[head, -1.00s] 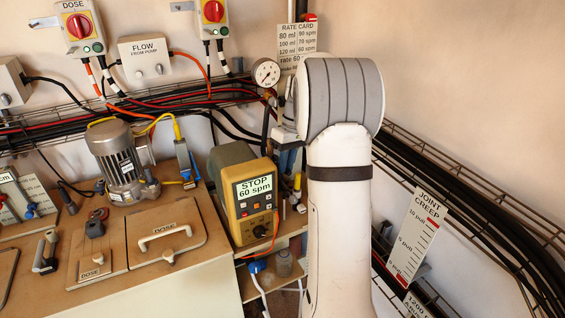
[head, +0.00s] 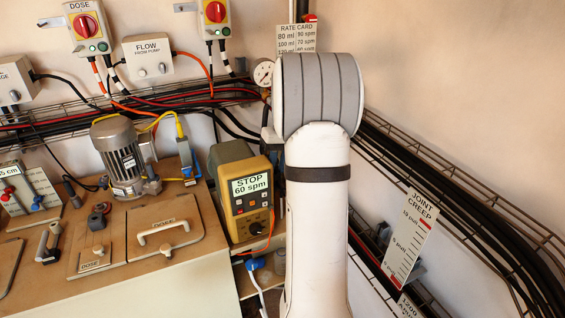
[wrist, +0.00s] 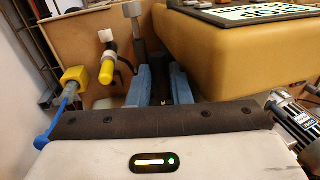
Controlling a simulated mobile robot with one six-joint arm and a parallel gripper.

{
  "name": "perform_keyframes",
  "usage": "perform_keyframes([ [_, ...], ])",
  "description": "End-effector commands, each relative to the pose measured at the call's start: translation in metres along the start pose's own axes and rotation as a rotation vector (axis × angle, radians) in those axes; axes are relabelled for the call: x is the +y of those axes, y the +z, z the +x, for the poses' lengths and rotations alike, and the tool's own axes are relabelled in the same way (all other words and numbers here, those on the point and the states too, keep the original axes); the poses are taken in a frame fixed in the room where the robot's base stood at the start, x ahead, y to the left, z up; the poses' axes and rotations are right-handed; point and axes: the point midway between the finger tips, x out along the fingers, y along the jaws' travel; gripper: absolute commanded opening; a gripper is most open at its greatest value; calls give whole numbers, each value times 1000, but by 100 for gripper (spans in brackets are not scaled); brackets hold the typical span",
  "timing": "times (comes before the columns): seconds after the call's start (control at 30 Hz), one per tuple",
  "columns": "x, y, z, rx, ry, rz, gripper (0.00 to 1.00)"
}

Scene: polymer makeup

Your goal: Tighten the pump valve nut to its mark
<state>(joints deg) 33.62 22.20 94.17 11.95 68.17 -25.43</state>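The yellow pump unit (head: 243,191) stands at the centre of the head view, its screen reading STOP 60 spm. In the wrist view its yellow housing (wrist: 235,62) fills the right side. The fingers point down beside the pump housing. A yellow-capped fitting (wrist: 107,71) is left of the fingers, apart from them. I cannot make out the valve nut or its mark. In the head view my arm hides the gripper.
A yellow connector (wrist: 73,79) with a blue cable is at the wrist view's left. A grey-topped post (wrist: 133,12) rises beyond the fingers. A motor (head: 124,155) and lidded hatches stand left of the pump. Cable trays and the joint creep card (head: 409,238) are on the right.

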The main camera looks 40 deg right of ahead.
Motion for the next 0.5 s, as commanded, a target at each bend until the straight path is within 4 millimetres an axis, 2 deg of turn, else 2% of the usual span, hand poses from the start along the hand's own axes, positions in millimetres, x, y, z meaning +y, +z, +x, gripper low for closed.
perform_keyframes([
  [0.03, 0, 0, 0, 0, 0, 0, 22],
  [0.2, 2, 1, 0, 0, 0, 3, 36],
  [0.5, 2, 2, 0, -3, -2, 5, 37],
])
